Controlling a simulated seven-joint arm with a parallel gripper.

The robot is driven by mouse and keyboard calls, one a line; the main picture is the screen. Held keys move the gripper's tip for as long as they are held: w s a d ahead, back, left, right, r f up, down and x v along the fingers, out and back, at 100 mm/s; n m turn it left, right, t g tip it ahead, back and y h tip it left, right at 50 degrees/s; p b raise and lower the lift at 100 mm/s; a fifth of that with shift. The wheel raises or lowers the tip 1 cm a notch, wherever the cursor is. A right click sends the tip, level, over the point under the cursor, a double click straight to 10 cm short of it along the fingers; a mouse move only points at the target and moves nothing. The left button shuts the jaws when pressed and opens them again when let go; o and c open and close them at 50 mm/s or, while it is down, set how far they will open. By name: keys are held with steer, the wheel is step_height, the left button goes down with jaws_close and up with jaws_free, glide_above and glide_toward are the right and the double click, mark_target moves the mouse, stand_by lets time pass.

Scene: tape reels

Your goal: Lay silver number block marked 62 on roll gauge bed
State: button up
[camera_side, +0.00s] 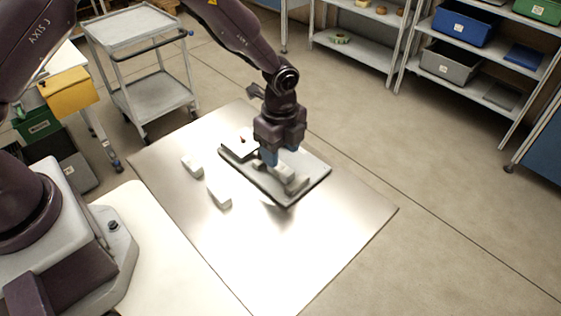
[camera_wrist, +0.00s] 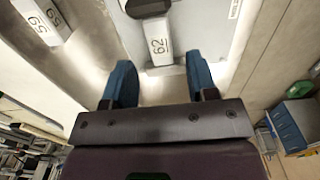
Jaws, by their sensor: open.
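The silver block marked 62 (camera_wrist: 159,42) lies in the wrist view with its number facing up, on the pale grey bed (camera_wrist: 204,30). In the side view the roll gauge bed (camera_side: 312,172) is a flat grey plate on the shiny table sheet. A pale block (camera_side: 284,171) shows on it just below my gripper (camera_side: 277,157). My gripper has blue fingers and hangs low over the bed. In the wrist view my gripper (camera_wrist: 160,82) is open, with its fingers apart at either side of the block's near end. I see a gap between each finger and the block.
A block marked 59 (camera_wrist: 42,22) lies off to the left in the wrist view. Two pale blocks (camera_side: 192,166) (camera_side: 219,195) lie on the table sheet (camera_side: 270,245) left of the bed. The sheet's front is clear. A trolley (camera_side: 150,95) and shelves (camera_side: 450,60) stand behind.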

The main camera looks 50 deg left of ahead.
step_height(320, 180, up, 8)
steer(key=f, duration=0.1)
step_height(320, 180, up, 9)
steer(key=n+t, duration=0.1)
steer(key=n, duration=0.3)
glide_above(280, 166)
steer(key=s+a, duration=0.3)
steer(key=s+a+r+n+t, duration=0.25)
steer(key=s+r+n, duration=0.25)
steer(key=s+r, duration=0.3)
steer(key=s+a+r+n+t, duration=0.1)
steer(key=s+a+r+n, duration=0.1)
steer(key=s+n, duration=0.2)
steer(key=s+a+r+n+t, duration=0.1)
steer(key=s+n, duration=0.3)
steer(key=s, duration=0.4)
steer(key=shift+s+a+r+n, duration=0.25)
steer(key=shift+a+r+n, duration=0.25)
steer(key=shift+r, duration=0.4)
steer(key=shift+a, duration=0.1)
steer(key=shift+c, duration=0.5)
